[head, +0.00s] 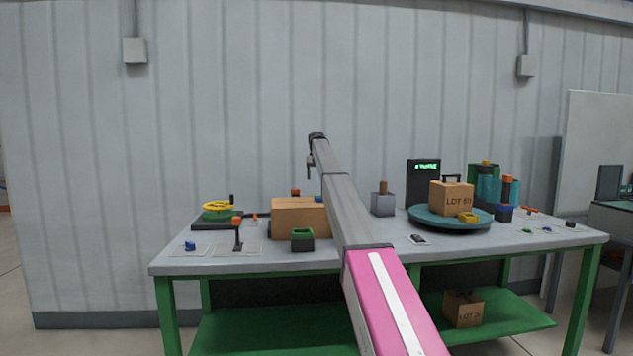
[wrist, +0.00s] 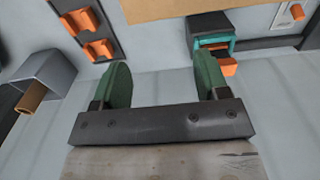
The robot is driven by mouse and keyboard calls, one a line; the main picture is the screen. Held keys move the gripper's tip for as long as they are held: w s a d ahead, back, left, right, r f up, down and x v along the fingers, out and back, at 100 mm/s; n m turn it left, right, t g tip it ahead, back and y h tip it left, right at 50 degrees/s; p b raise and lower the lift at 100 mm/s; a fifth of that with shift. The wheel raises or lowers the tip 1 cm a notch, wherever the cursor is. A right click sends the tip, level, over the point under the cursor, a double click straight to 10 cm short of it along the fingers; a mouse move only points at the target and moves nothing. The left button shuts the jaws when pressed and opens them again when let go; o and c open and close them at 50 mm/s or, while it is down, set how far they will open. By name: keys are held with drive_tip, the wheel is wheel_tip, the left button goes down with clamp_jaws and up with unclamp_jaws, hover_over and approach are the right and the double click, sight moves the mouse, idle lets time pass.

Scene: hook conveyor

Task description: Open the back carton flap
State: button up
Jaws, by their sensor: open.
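My gripper (head: 310,170) is raised above the back of the bench, near the brown carton. In the wrist view its two green fingers are apart with nothing between them (wrist: 162,78). A plain brown carton (head: 298,217) sits on the bench left of my arm; my arm hides its right end. A tan edge, probably this carton, shows at the top of the wrist view (wrist: 165,8), apart from the fingers. A second carton with a LOT label (head: 451,198) stands on the turntable. I cannot make out a back flap on either carton.
A grey block with a brown peg (head: 383,205) stands right of my arm; the teal turntable (head: 430,219) is farther right. A green-and-black bin (head: 302,240) sits before the carton. Orange hooks (wrist: 98,50) and a teal-and-orange part (wrist: 215,45) show in the wrist view.

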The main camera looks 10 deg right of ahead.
wheel_tip(320, 180, up, 8)
drive_tip(key=shift+r, duration=0.2)
idle(0.3)
